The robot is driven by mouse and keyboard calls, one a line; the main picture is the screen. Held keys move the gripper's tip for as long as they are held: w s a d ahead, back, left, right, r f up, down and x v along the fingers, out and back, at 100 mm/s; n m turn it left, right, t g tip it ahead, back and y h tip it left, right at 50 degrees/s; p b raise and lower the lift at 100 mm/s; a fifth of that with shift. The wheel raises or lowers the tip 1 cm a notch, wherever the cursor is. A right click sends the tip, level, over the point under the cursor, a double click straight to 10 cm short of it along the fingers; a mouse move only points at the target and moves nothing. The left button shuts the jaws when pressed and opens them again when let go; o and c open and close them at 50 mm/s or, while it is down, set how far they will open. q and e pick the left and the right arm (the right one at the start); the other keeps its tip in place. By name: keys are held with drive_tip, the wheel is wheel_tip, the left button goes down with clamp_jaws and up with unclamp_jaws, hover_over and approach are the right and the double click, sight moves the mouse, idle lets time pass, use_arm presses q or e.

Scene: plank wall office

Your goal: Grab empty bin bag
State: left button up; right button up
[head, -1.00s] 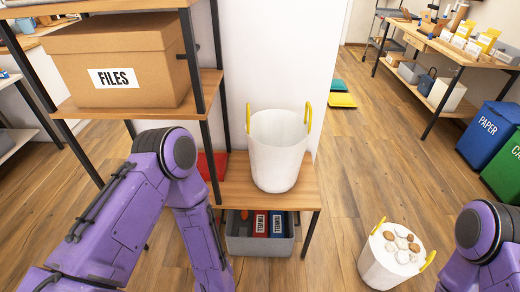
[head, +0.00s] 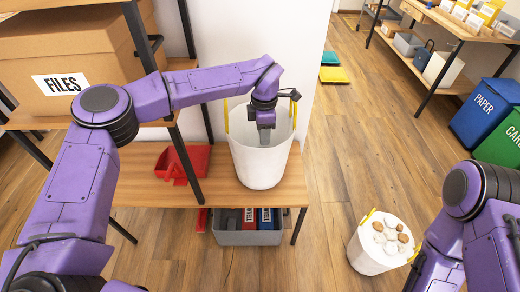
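A white bin bag (head: 262,165) with yellow handles stands upright on the low wooden shelf. What shows of its inside looks empty. My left gripper (head: 266,132) points down at the bag's mouth, near the front rim between the handles. Its fingers look like one grey block, so I cannot tell whether they are open or whether they touch the rim. A second white bag (head: 375,252) with yellow handles stands on the floor to the right, filled with white and brown lumps. My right arm is at the lower right; its gripper is out of view.
A red dustpan (head: 183,163) lies on the low shelf (head: 145,192). A grey crate (head: 248,235) is below. Blue and green bins stand at right. The middle floor is clear.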

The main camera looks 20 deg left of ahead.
use_arm(q)
wheel_tip(320, 180, down, 4)
drive_tip(key=shift+s+d+f+p, duration=0.1)
drive_tip(key=shift+s+f+p, duration=0.05)
drive_tip(key=shift+p, duration=0.15)
clamp_jaws()
idle(1.2)
